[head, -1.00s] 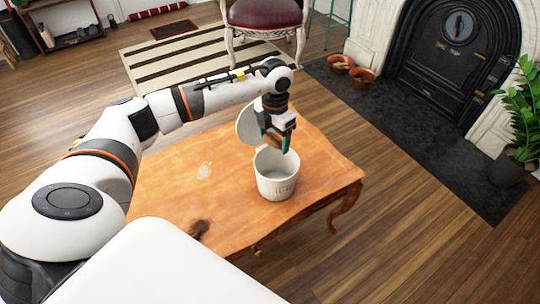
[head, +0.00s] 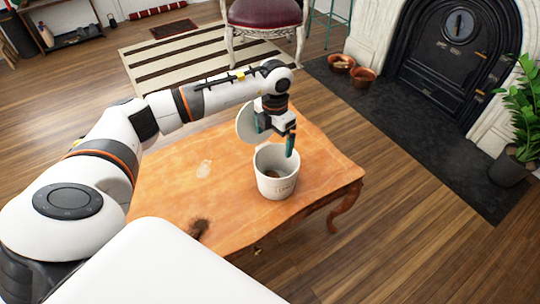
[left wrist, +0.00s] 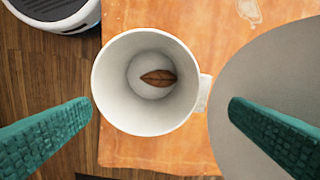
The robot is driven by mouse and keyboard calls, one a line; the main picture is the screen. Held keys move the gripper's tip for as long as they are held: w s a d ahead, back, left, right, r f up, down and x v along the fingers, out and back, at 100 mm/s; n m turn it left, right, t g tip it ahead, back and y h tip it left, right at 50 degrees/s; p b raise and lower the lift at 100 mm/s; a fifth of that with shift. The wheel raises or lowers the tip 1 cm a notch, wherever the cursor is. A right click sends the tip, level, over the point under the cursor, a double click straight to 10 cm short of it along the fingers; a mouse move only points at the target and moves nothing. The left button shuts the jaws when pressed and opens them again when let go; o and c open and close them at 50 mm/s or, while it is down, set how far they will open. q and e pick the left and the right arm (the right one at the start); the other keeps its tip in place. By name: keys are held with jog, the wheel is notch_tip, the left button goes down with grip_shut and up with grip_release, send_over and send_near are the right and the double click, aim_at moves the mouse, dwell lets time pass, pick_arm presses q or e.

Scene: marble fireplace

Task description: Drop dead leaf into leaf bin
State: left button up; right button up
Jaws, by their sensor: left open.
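The leaf bin (head: 275,186) is a white, cup-like container standing upright on the wooden table, with its round lid (head: 246,122) swung open at the back left. The dead leaf (left wrist: 158,77) is brown and lies on the bin's floor in the left wrist view. My left gripper (head: 288,150) is above the bin, pointing down. Its green fingers are wide apart in the left wrist view (left wrist: 160,118), with nothing between them. My right gripper is out of view.
The wooden table (head: 165,195) has a pale mark and a dark patch on its top. A potted plant (head: 515,150) stands at the right, near the black fireplace (head: 455,60). Two terracotta pots (head: 363,77) sit on the dark hearth. A red-seated chair (head: 265,14) is behind.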

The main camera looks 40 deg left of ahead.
pick_arm(q)
notch_tip(320, 180, up, 12)
jog(key=p, duration=0.1)
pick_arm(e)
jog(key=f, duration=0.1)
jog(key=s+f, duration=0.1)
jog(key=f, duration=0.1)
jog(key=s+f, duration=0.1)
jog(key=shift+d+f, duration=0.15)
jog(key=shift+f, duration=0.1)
